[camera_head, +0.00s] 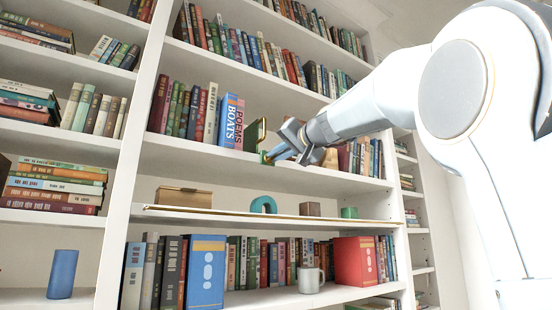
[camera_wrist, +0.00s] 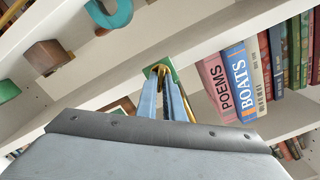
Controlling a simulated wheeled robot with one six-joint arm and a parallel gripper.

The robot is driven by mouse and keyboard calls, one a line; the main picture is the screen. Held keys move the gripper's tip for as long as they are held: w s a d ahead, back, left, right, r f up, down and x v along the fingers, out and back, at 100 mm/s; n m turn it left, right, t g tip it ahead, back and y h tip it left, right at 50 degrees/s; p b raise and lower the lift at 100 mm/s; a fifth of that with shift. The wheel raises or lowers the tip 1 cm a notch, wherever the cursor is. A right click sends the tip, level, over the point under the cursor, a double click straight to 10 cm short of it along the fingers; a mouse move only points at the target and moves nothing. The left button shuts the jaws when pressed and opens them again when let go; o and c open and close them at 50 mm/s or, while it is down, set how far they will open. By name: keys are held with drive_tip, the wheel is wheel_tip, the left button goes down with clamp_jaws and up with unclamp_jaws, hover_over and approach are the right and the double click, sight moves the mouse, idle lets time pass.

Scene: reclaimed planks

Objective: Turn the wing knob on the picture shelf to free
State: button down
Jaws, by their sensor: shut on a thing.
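My gripper (camera_head: 272,156) reaches in from the right to the front of the middle shelf, beside the upright books. In the wrist view its two blue-grey fingers (camera_wrist: 160,88) close around a small brass piece, which I take as the wing knob (camera_wrist: 160,70). A green plate (camera_wrist: 170,66) lies right behind the brass piece. In the head view the fingers and arm mostly hide the knob, and its turned angle cannot be told. A green and gold upright thing (camera_head: 257,134) stands just left of the fingers. A thin gold-edged shelf (camera_head: 240,214) lies below; which board is the picture shelf is unclear.
The books BOATS (camera_head: 230,120) and POEMS (camera_head: 239,126) stand close left of the gripper. On the gold-edged shelf are a tan box (camera_head: 183,197), a teal arch (camera_head: 263,204), a brown block (camera_head: 310,209) and a green piece (camera_head: 349,212). A white mug (camera_head: 310,280) stands lower down.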

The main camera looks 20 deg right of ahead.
drive_tip(key=m+p, duration=0.1)
drive_tip(key=m, duration=0.9)
drive_tip(key=shift+d+f, duration=0.1)
drive_tip(key=shift+f, duration=0.05)
drive_tip(key=shift+m, duration=0.5)
drive_tip(key=c, duration=1.9)
unclamp_jaws()
drive_tip(key=shift+o, duration=0.2)
drive_tip(key=b+v, duration=0.2)
drive_tip(key=v, duration=0.5)
drive_tip(key=shift+s+d+b, duration=0.15)
drive_tip(key=shift+s+b, duration=0.2)
drive_tip(key=shift+b, duration=0.05)
